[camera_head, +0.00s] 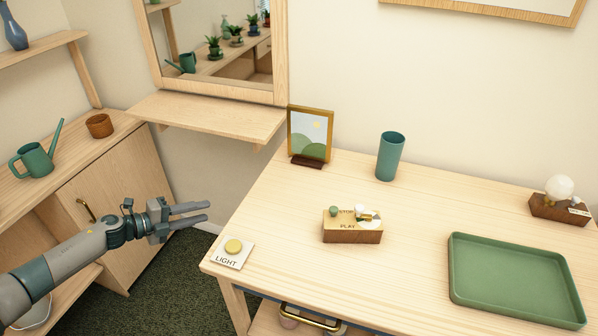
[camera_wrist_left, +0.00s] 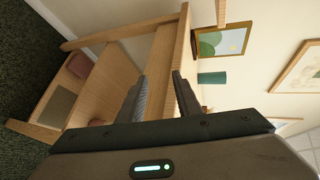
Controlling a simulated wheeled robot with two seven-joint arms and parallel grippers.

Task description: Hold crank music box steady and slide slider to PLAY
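The crank music box (camera_head: 352,233) is a small wooden box on the table, with a light top lettered STOP and PLAY. A green knob (camera_head: 333,211) sits near STOP, and small white and gold parts sit at its right end. Which of these is the slider I cannot tell for sure. My left gripper (camera_head: 208,212) is open and empty, left of the table and well apart from the box. In the left wrist view its two fingers (camera_wrist_left: 158,95) show apart with nothing between them. My right gripper is not in view.
A LIGHT button plate (camera_head: 231,253) lies at the table's left corner, between my left gripper and the box. A picture frame (camera_head: 310,136), a green cup (camera_head: 390,157), a green tray (camera_head: 515,312) and a wooden-based globe lamp (camera_head: 558,200) stand around. The tabletop near the box is clear.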

